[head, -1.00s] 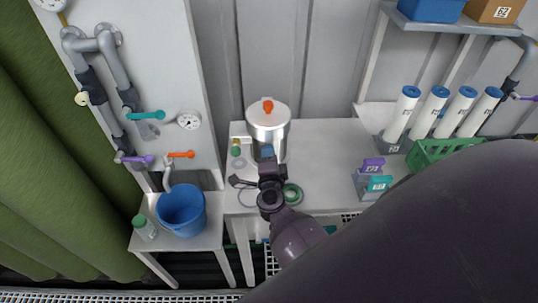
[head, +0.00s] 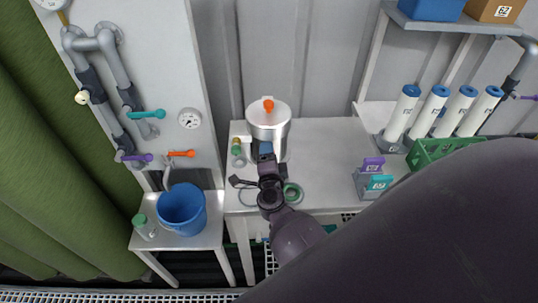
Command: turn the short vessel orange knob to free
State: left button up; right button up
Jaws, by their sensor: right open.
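The short vessel (head: 281,135) is a silver metal pot standing on the grey bench against the back wall. Its orange knob (head: 268,105) sits upright on top of the pale lid. My right gripper (head: 266,148) is in front of the vessel, below the lid and knob in the picture. It is open, and it overlaps the vessel's lower front; whether it touches the vessel I cannot tell. The knob is clear of the gripper. My left gripper is not in view.
A green ring (head: 293,193) lies on the bench (head: 320,150) beside my wrist. A blue bucket (head: 181,208) is on the lower left table. An orange valve handle (head: 182,153) is on the wall panel.

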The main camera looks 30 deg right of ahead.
jog(key=v, duration=1.1)
jog(key=shift+w, duration=0.1)
dwell(0.4)
jog(key=shift+w+a+r+n+t, duration=0.1)
jog(key=shift+a+r+n+t, duration=0.1)
jog(key=shift+r+n+t, duration=0.15)
jog(key=s+a+r+n+g+y, duration=0.35)
jog(key=a+n+y, duration=0.25)
jog(key=n+y, duration=0.9)
jog(key=s+d+n+g+h, duration=0.3)
jog(key=s+d+g, duration=0.1)
jog(key=s, duration=0.4)
jog(key=s+d+n+g+h, duration=0.3)
jog(key=s+g+h, duration=0.15)
jog(key=s, duration=0.25)
pick_arm(q)
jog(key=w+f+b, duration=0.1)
jog(key=b, duration=0.2)
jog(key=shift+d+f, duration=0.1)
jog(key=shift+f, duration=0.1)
pick_arm(e)
jog(key=w+f+t, duration=0.3)
jog(key=f, duration=0.4)
jog(key=w+f+n+t+y, duration=0.1)
jog(key=w+f+t, duration=0.3)
jog(key=f, duration=0.3)
jog(key=shift+d+f, duration=0.25)
